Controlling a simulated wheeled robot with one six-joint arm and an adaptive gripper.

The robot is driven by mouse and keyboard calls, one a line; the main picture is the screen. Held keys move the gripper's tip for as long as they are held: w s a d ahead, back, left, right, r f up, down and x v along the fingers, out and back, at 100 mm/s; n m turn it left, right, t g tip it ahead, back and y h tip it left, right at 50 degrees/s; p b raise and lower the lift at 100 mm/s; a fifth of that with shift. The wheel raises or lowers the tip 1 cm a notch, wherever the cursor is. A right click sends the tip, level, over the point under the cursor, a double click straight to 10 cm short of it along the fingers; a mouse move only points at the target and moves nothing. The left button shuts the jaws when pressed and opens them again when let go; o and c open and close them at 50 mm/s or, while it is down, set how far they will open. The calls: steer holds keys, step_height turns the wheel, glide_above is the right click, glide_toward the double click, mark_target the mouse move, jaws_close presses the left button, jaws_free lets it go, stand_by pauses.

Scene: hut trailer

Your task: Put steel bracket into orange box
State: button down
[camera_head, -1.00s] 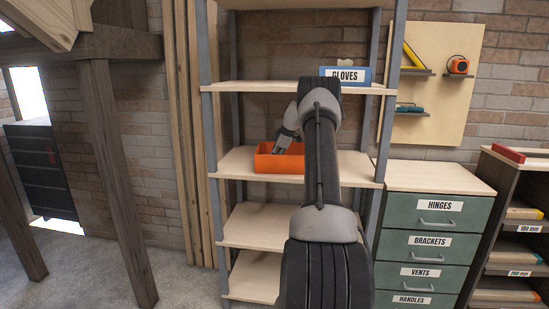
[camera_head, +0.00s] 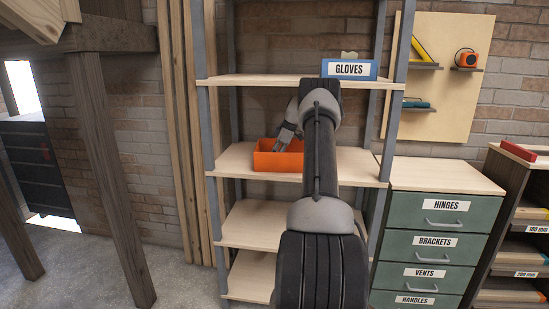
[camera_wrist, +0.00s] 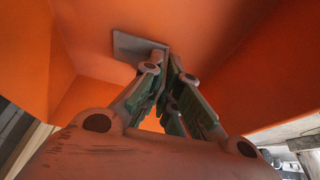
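The orange box (camera_head: 279,161) stands on the middle shelf, partly behind my arm. My gripper (camera_head: 284,146) reaches down into it from above, and its fingertips are hidden by the box wall. In the wrist view the orange walls of the box (camera_wrist: 225,40) surround my gripper (camera_wrist: 168,66). The steel bracket (camera_wrist: 132,46) shows there as a grey flat plate with a flange between the fingertips. The fingers are close together and look shut on the flange. I cannot tell whether the plate touches the box floor. The bracket is hidden in the head view.
A blue bin labelled GLOVES (camera_head: 349,69) stands on the shelf above, close to my arm. The shelf's grey posts (camera_head: 203,95) flank the box. A green drawer cabinet (camera_head: 436,215) stands to the right. The lower shelf (camera_head: 252,224) is bare where visible.

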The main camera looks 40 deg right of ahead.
steer(key=shift+f, duration=0.15)
steer(key=c, duration=1.6)
jaws_free()
steer(key=shift+c, duration=0.2)
steer(key=shift+r, duration=0.2)
steer(key=s+d, duration=0.5)
steer(key=s, duration=0.1)
steer(key=s+d+r, duration=0.1)
steer(key=s+d, duration=0.2)
steer(key=shift+d, duration=0.35)
